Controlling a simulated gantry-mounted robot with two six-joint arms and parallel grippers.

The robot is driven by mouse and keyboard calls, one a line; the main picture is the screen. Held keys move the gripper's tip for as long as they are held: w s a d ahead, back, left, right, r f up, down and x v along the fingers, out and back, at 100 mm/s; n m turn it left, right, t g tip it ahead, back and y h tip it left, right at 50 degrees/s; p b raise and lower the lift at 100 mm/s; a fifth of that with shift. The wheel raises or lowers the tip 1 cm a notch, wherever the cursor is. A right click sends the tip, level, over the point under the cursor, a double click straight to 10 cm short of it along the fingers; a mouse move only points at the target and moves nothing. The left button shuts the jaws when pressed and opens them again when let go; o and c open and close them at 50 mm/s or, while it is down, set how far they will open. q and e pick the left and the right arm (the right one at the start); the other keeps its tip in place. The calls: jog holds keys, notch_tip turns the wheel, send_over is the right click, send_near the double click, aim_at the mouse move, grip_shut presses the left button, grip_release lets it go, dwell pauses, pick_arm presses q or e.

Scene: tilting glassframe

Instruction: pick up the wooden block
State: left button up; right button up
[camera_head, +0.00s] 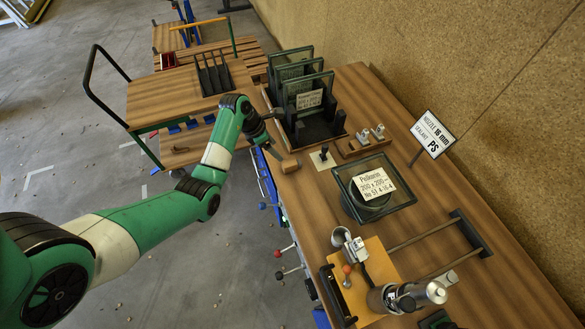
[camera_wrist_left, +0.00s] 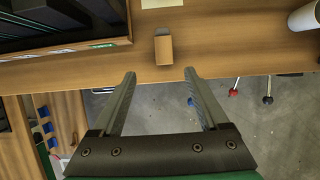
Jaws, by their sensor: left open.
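The wooden block (camera_head: 289,165) is small and light brown. It lies near the left edge of the wooden workbench (camera_head: 345,230), beside a white card with a dark knob (camera_head: 323,158). In the left wrist view the block (camera_wrist_left: 163,48) shows a lit top and a darker side, just beyond the fingertips. My left gripper (camera_head: 277,145) is close to the block in the head view. In the left wrist view it (camera_wrist_left: 160,74) is open and empty, with the block roughly centred ahead of the gap. My right gripper is not in view.
A dark rack of framed glass panes (camera_head: 310,120) stands behind the block. A framed glass plate with a label (camera_head: 372,188) lies to its right. A white sign (camera_head: 433,134) stands at the back. A wooden cart (camera_head: 160,100) is left of the bench.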

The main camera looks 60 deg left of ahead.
pick_arm(q)
jog(key=b, duration=0.2)
send_over(286, 164)
jog(key=s, duration=0.1)
jog(key=f, duration=0.5)
jog(key=shift+s+a+f, duration=0.15)
jog(key=shift+a+f, duration=0.2)
jog(key=shift+a, duration=0.05)
jog(key=b+x, duration=0.1)
jog(key=x, duration=0.2)
jog(key=s+b+x, duration=0.1)
jog(key=x, duration=0.1)
jog(key=shift+d+f+b, duration=0.15)
jog(key=shift+d+b, duration=0.15)
jog(key=shift+w+f, duration=0.1)
jog(key=shift+w, duration=0.05)
grip_shut()
